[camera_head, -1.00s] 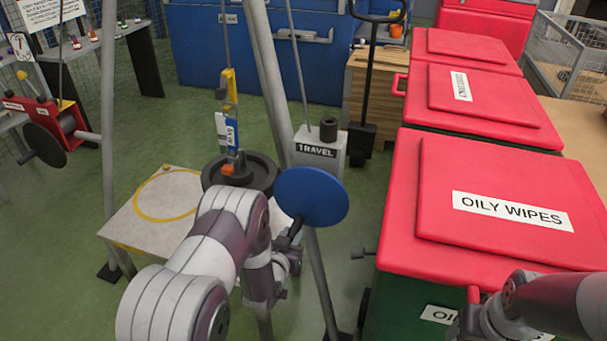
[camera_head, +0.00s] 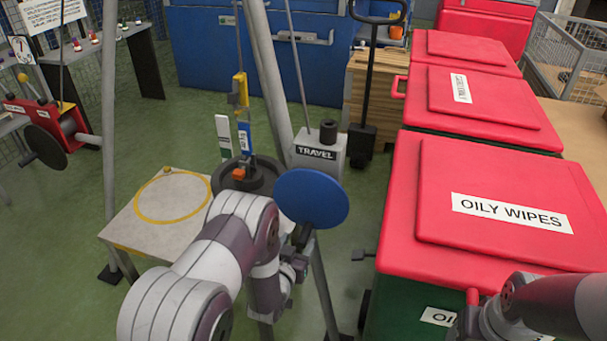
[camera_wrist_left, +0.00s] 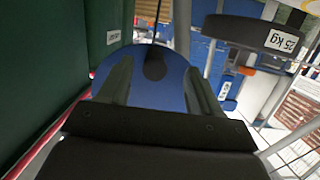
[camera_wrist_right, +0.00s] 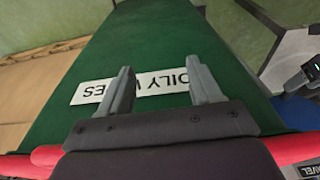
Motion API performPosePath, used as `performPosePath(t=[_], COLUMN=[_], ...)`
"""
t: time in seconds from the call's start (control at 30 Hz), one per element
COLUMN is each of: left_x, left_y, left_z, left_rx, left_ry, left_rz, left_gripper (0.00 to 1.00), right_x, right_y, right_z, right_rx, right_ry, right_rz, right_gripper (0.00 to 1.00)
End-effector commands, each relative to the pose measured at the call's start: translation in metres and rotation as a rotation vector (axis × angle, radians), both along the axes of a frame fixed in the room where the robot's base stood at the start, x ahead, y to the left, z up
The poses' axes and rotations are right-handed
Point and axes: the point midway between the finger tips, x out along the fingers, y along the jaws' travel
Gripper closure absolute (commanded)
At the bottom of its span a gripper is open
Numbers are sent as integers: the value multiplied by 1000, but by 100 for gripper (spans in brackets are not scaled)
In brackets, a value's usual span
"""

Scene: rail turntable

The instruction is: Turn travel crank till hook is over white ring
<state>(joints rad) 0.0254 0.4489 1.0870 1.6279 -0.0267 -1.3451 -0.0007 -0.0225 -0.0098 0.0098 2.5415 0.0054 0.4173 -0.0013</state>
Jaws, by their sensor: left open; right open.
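The travel crank is a blue disc (camera_head: 312,198) with a dark handle (camera_head: 302,236), by the grey box marked TRAVEL (camera_head: 317,153). My left gripper (camera_head: 297,262) is open at the handle. In the left wrist view the dark knob (camera_wrist_left: 154,68) shows between the open fingers (camera_wrist_left: 156,82); I cannot tell whether they touch it. A yellow hanging block (camera_head: 240,90) with white and blue tags hangs above a dark round weight (camera_head: 262,180); the hook itself is not clear. A yellow ring (camera_head: 140,204) marks the pale table; I see no white ring. My right gripper (camera_wrist_right: 160,85) is open and empty.
Red-lidded bins, the nearest marked OILY WIPES (camera_head: 490,180), stand close on the right. Grey frame legs (camera_head: 268,85) rise around the table. A red winch with a dark disc (camera_head: 46,147) is at the left.

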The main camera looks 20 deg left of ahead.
Motion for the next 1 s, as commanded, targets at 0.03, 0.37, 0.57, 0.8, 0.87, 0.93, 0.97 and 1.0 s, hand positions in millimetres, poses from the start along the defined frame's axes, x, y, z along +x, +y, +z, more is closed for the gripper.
performPosePath(t=[0.03,0.37,0.57,0.8,0.87,0.93,0.97,1.0], left_x=[-6,-42,-58,-60,-60,-60,-60,-60], left_y=[0,1,1,0,0,0,0,0], left_z=[-5,-6,-6,-6,-6,-6,-6,-5], left_rx=[0,0,0,0,0,0,0,0], left_ry=[2,3,3,2,2,2,2,2], left_rz=[0,1,2,2,1,1,1,1], left_gripper=[36,36,36,36,36,36,36,36], right_x=[-14,-16,-17,-17,-17,-17,-17,-17], right_y=[0,0,0,0,0,0,0,0], right_z=[-16,-9,-6,-6,-6,-6,-6,-5], right_rx=[-3,-4,-4,-3,-3,-3,-3,-3], right_ry=[60,68,71,71,71,71,71,71], right_rz=[10,11,11,10,9,8,8,8], right_gripper=[36,36,36,36,36,36,36,36])
